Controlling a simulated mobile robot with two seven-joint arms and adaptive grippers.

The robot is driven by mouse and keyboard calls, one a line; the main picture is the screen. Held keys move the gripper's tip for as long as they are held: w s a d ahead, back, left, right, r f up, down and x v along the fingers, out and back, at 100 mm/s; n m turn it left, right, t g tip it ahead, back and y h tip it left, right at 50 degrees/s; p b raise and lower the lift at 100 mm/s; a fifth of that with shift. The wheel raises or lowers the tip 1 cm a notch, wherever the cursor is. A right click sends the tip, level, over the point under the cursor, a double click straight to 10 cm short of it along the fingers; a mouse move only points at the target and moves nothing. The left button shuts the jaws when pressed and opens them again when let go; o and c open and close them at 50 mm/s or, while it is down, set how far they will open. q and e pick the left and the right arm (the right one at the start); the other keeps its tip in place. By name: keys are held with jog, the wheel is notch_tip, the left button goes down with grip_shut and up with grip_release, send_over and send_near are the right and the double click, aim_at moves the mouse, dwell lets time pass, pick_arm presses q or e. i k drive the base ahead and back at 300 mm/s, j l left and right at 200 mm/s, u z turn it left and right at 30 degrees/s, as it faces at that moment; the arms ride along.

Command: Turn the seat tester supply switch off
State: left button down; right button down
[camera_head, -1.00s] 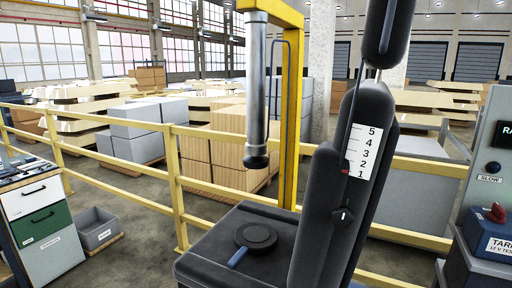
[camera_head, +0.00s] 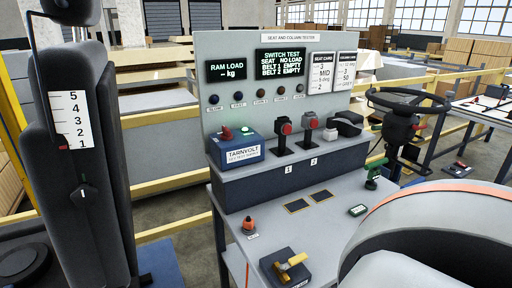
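The seat and column tester (camera_head: 345,95) stands mid-view as a grey upright panel on a bench. On its ledge at the left is a blue supply box (camera_head: 233,151) labelled TARNVOLT, with smaller print below. A red switch (camera_head: 226,133) sits on top of the box, and a green lamp (camera_head: 250,131) beside it looks lit. The exact position of the switch is too small to tell. The panel's displays read "RAM LOAD - kg" and "SWITCH TEST, SEAT NO LOAD, BELT 1 EMPTY, BELT 2 EMPTY". Neither gripper is in view.
The black seat (camera_head: 85,165) with its number scale stands at the left. Two red-topped belt buckles (camera_head: 283,130) stand on the ledge. A yellow-handled device (camera_head: 288,266) and an orange-topped item (camera_head: 248,226) are on the benchtop. A steering wheel (camera_head: 408,100) is at the right.

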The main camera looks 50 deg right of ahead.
aim_at(226, 135)
jog(key=z, duration=1.3)
